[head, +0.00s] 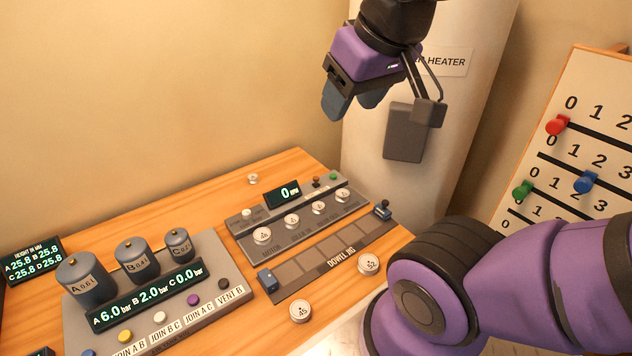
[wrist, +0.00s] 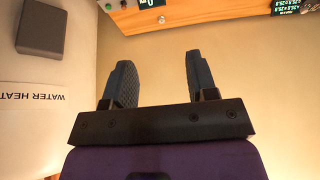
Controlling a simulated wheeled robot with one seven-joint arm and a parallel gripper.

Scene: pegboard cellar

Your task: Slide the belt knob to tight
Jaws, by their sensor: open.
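A grey panel (head: 298,222) with a display reading 0 RPM (head: 283,194) stands on the wooden bench, with several round white discs along it. No label reading belt or tight is legible, so I cannot tell for sure which part is the belt knob. My gripper (head: 353,102) is high above the bench's back right, in front of the water heater. In the wrist view, its two fingers (wrist: 160,80) are apart with nothing between them.
A dowel rig (head: 325,256) with blue end blocks lies in front of the panel. A tank panel (head: 218,268) stands at left. The water heater (head: 438,178), its grey box (head: 405,133) and a numbered slider board (head: 568,150) are at right. Loose discs (head: 300,312) lie on the bench.

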